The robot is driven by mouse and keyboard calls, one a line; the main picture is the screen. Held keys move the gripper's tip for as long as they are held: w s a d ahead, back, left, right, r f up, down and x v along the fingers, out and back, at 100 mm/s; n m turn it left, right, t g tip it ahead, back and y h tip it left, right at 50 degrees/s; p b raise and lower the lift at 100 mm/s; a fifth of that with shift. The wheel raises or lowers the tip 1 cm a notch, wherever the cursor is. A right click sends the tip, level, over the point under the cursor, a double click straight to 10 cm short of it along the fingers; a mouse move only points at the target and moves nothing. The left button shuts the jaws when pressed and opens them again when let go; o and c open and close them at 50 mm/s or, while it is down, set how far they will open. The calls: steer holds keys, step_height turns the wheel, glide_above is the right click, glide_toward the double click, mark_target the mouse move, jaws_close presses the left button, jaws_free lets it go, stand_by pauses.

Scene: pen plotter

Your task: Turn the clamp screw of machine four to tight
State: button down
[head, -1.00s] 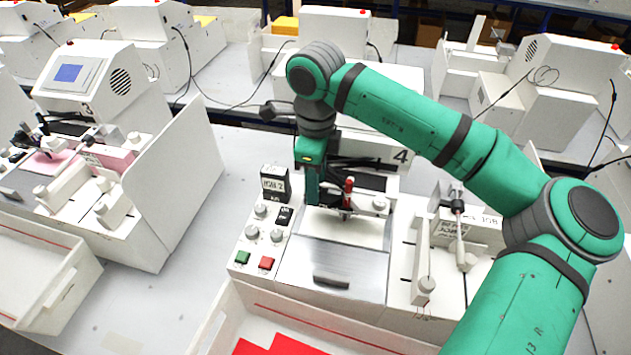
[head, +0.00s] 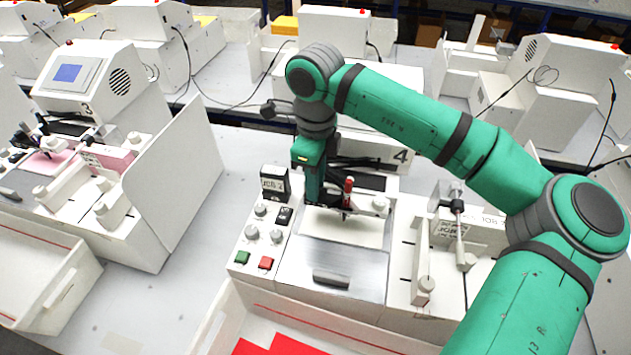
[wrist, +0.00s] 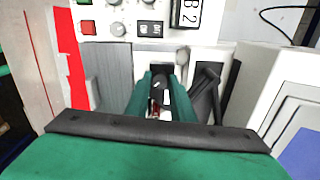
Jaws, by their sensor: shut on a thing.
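Machine four (head: 360,258) is the white plotter in the middle of the head view, marked with a 4. A red pen (head: 348,190) stands upright at its carriage above the pale bed. My gripper (head: 316,200) points down at the carriage, just left of the pen. In the wrist view my gripper (wrist: 161,84) has its green fingers close together around a small dark part with a white mark, which I take to be the clamp screw (wrist: 161,83). The fingers hide most of it. Its tightness cannot be read.
A "JOB 2" display (head: 274,184), knobs and green and red buttons line machine four's left side. A white tray (head: 258,307) with red sheets stands in front. Machine three (head: 95,90) with its side panel is on the left. A fixture (head: 462,235) stands right of the bed.

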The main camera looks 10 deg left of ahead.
steer(key=m, duration=0.5)
steer(key=shift+r, duration=0.1)
steer(key=m, duration=0.4)
steer(key=shift+m, duration=0.3)
steer(key=m, duration=0.4)
steer(key=shift+m, duration=2.5)
steer(key=shift+w, duration=0.1)
steer(key=c, duration=1.5)
jaws_free()
steer(key=shift+c, duration=0.2)
step_height(320, 180, up, 11)
